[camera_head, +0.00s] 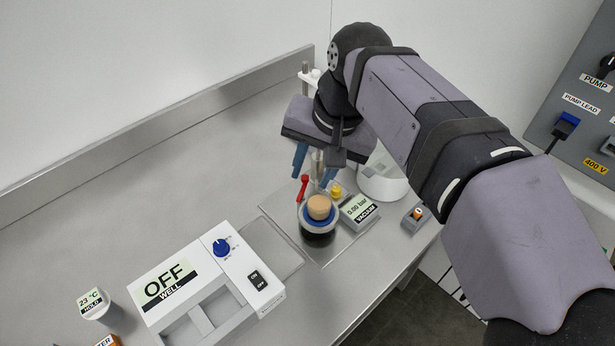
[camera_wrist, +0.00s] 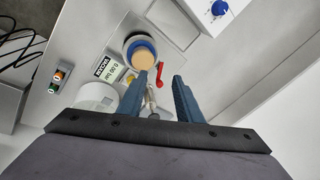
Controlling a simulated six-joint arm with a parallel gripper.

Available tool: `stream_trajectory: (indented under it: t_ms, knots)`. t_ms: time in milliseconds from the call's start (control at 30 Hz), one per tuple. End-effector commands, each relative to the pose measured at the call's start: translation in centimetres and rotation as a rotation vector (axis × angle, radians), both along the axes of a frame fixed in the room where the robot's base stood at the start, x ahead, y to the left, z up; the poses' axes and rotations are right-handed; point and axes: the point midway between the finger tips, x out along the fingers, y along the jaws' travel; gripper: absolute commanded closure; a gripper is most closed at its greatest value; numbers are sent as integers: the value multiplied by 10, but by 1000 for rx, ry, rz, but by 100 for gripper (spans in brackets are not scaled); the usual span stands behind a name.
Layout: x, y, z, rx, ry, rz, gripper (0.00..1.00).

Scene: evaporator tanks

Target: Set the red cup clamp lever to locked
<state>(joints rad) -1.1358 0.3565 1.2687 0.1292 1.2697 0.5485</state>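The red clamp lever (camera_head: 303,188) stands up at a slant at the back left of a dark cup with a blue rim (camera_head: 319,236). A round tan piece (camera_head: 320,207) sits on top of the cup. In the wrist view the red lever (camera_wrist: 159,75) shows between the fingertips, beyond them. My gripper (camera_head: 314,176) is above and behind the lever, fingers pointing down. It is open and empty, with a wide gap between its blue fingers in the wrist view (camera_wrist: 162,84). I cannot tell whether a finger touches the lever.
A vacuum display (camera_head: 360,212) and a yellow knob (camera_head: 336,190) stand right of the cup. A white round device (camera_head: 382,180) is behind, partly hidden by my arm. A white well unit reading OFF (camera_head: 205,285) is at front left.

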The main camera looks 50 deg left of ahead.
Motion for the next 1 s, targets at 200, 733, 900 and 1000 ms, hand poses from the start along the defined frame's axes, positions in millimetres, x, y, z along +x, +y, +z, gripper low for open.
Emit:
stream_trajectory:
  t_ms: [200,733,900,1000]
  knots:
    - [21,14,-15,42,-213,400,68]
    - [28,26,-12,64,-346,696,68]
    - [28,30,-23,62,-343,696,68]
    - [29,34,-34,62,-343,696,68]
